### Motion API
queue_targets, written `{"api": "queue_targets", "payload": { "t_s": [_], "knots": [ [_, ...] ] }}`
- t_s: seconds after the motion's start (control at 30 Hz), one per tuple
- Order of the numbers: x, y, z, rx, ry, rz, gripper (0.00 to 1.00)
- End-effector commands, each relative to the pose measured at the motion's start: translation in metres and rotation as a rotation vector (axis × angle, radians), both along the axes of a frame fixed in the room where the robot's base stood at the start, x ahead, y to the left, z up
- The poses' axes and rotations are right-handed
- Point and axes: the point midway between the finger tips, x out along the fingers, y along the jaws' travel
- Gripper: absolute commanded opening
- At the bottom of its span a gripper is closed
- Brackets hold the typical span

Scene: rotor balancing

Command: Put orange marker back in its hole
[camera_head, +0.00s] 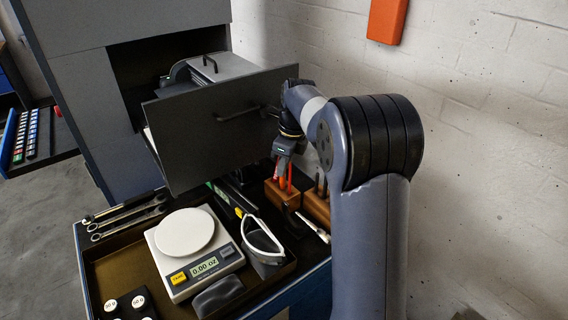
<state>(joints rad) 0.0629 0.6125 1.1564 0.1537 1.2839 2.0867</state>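My gripper (284,160) points down over a small wooden block (284,197) at the right of the workbench. Orange-red upright shapes (282,183) show right below the gripper, at the top of this block. They look like the orange marker, perhaps with a second red-orange pen beside it. The fingertips are too small and too close to these shapes to tell whether they grip the marker. The block's holes and the marker's lower end are hidden. A second wooden block (317,208) with dark pens or tools stands to the right, partly behind my arm.
An open grey drawer (205,130) with a handle juts out left of my gripper, very near my arm. A brown tray (118,262) holds a scale (196,262) reading 0.00 and safety glasses (263,240). Wrenches (125,212) lie behind the tray. A white wall is at the right.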

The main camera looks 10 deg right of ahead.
Motion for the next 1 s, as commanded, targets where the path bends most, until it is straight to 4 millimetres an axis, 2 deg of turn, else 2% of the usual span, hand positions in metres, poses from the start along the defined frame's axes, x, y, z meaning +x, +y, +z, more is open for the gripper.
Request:
{"api": "queue_targets", "payload": {
  "t_s": [0.03,0.23,0.57,0.67,1.0],
  "knots": [
    [0.0,0.0,0.0,0.0,0.0,0.0,0.23],
    [0.0,0.0,0.0,0.0,0.0,0.0,0.4],
    [0.0,-0.001,0.006,0.0,-0.001,0.0,0.4],
    [-0.001,-0.003,0.02,0.0,-0.004,-0.001,0.4],
    [-0.008,-0.012,0.085,0.0,-0.004,-0.001,0.4]
  ]
}}
